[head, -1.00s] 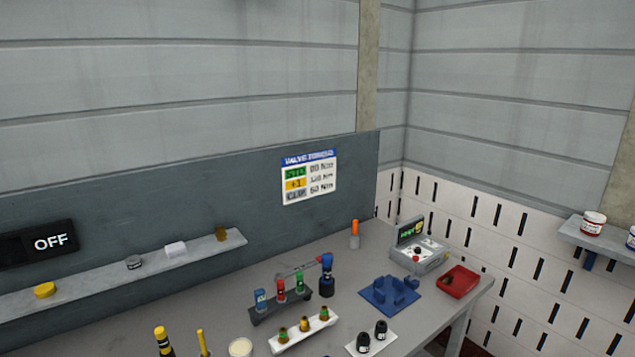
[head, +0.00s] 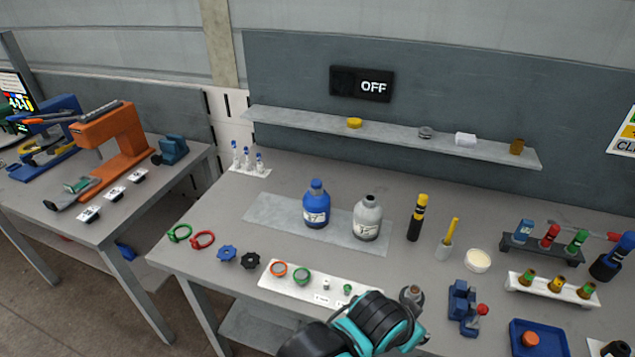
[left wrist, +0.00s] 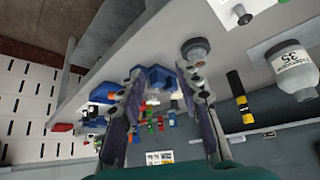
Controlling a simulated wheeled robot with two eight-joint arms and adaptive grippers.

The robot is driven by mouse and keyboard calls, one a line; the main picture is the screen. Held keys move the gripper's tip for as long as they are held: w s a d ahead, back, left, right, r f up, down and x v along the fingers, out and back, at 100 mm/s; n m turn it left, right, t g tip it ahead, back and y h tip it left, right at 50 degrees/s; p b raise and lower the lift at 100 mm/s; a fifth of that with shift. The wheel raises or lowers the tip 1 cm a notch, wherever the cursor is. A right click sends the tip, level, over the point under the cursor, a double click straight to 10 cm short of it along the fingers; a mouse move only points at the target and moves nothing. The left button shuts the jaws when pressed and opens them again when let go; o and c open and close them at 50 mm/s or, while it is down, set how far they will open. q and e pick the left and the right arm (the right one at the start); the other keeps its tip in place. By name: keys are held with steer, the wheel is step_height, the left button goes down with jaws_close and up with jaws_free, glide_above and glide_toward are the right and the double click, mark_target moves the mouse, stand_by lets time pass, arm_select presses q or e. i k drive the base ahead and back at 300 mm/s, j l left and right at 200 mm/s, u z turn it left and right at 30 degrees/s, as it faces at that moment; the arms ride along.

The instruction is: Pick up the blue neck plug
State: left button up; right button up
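I cannot pick out a blue neck plug for certain. A white tray (head: 322,287) at the front of the table holds an orange ring (head: 278,269), a green ring (head: 302,277), a small grey piece (head: 326,285) and a small green piece (head: 347,289); my arm covers its right part. My left gripper (left wrist: 159,68) is open in the left wrist view, with nothing seen between its fingers. In the head view its arm is at the bottom centre, beside the tray. A grey fitting (head: 411,297) stands close to it and shows in the wrist view (left wrist: 195,50). My right gripper is not in view.
A blue bottle (head: 316,205) and a grey bottle (head: 367,219) stand behind the tray. A blue knob (head: 227,253) and a black knob (head: 250,260) lie left of it. A blue fixture (head: 462,305) and a blue tray (head: 513,332) are to the right.

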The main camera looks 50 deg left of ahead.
mark_target(316, 184)
steer(key=u, duration=1.75)
steer(key=i+z, duration=0.1)
